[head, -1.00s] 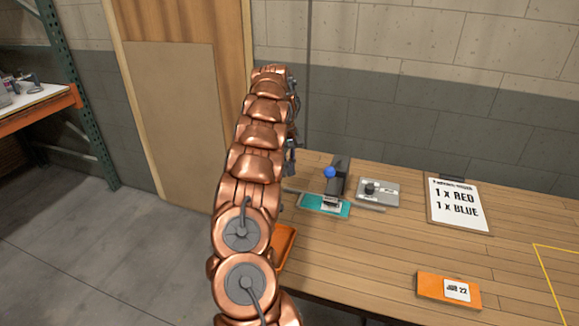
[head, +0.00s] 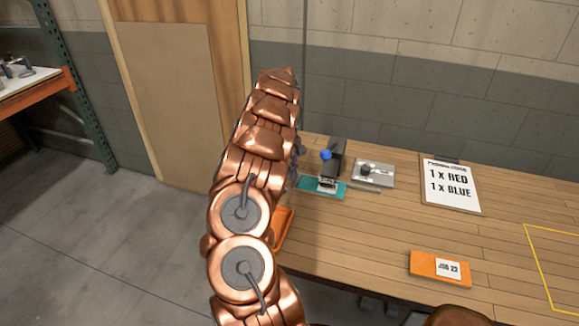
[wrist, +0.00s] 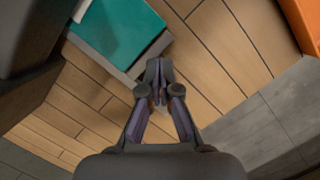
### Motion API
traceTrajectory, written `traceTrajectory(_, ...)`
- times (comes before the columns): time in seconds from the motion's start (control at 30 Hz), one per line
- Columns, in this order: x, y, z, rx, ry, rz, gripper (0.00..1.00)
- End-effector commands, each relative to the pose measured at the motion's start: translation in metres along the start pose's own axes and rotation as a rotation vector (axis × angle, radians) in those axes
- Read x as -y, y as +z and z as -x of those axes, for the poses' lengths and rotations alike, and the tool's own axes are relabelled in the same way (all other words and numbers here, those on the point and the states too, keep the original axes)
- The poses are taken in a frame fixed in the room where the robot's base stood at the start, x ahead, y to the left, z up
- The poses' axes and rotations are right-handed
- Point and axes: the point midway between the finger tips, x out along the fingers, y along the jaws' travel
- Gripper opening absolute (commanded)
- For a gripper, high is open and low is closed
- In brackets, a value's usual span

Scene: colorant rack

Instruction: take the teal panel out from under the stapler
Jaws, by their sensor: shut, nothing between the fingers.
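The teal panel (head: 333,190) lies flat on the workbench, with the dark stapler (head: 334,160) over its back part; a blue ball-shaped part (head: 326,155) shows on the stapler. In the wrist view the teal panel (wrist: 117,36) is at the upper left, with a grey strip along its near edge. Dark bodies at the left of that view hide part of it. My gripper (wrist: 156,65) is shut and empty, its fingertips beside the panel's corner and apart from the teal face. In the head view my copper arm hides the gripper.
A grey box with a dark knob (head: 373,173) stands right of the stapler. A clipboard (head: 449,185) and an orange job block (head: 440,268) lie farther right. An orange tray (head: 284,228) is partly behind my arm. The bench (head: 370,230) is clear between the panel and the block.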

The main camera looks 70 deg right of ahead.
Motion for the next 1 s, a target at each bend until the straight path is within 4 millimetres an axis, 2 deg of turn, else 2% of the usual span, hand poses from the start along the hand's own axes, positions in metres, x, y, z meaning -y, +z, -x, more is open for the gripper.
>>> traceTrajectory(0.4,0.000,0.019,-0.004,0.001,0.000,0.000,0.00)
traceTrajectory(0.83,0.000,0.019,-0.005,0.000,0.000,0.001,0.00)
traceTrajectory(1.0,0.008,0.021,-0.007,-0.001,0.001,0.016,0.00)
